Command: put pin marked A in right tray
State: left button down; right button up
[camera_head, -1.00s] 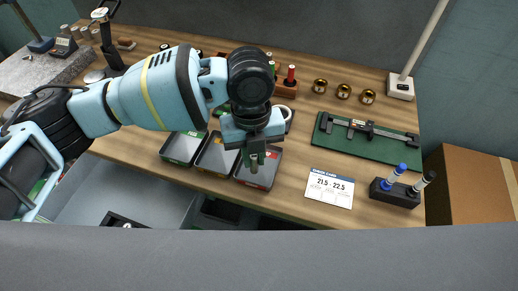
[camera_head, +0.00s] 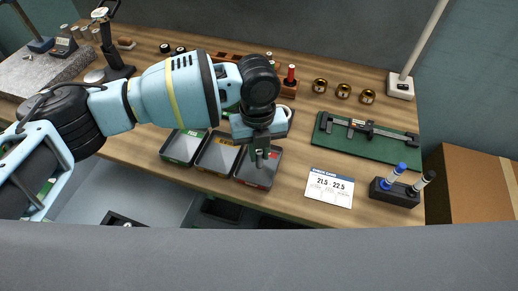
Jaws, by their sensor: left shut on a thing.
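My left gripper (camera_head: 260,148) reaches in from the left and hangs over the right tray (camera_head: 243,181), the one with a red label. It is shut on a small grey pin (camera_head: 259,162), of which only the lower end shows below the fingers. The pin points down over the far part of the tray. I cannot read a mark on it, and I cannot tell how far above the tray floor it is. The gripper and arm hide part of the tray's back edge. My right gripper is not in view.
Left of the right tray stand a middle tray (camera_head: 201,164) with a yellow label and a left tray (camera_head: 168,156) with a green label. A wooden pin rack (camera_head: 289,88) stands behind my gripper. A card (camera_head: 329,188), a caliper on a green mat (camera_head: 340,143) and a marker holder (camera_head: 396,196) lie to the right.

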pick_arm(q)
jog(key=c, duration=1.8)
grip_release()
jog(key=shift+f, duration=0.2)
jog(key=o, duration=0.4)
jog(key=shift+o, duration=0.2)
notch_tip(320, 180, up, 12)
jog(key=w, duration=0.1)
jog(key=shift+r+b, duration=0.2)
jog(key=shift+b, duration=0.1)
jog(key=shift+a, duration=0.1)
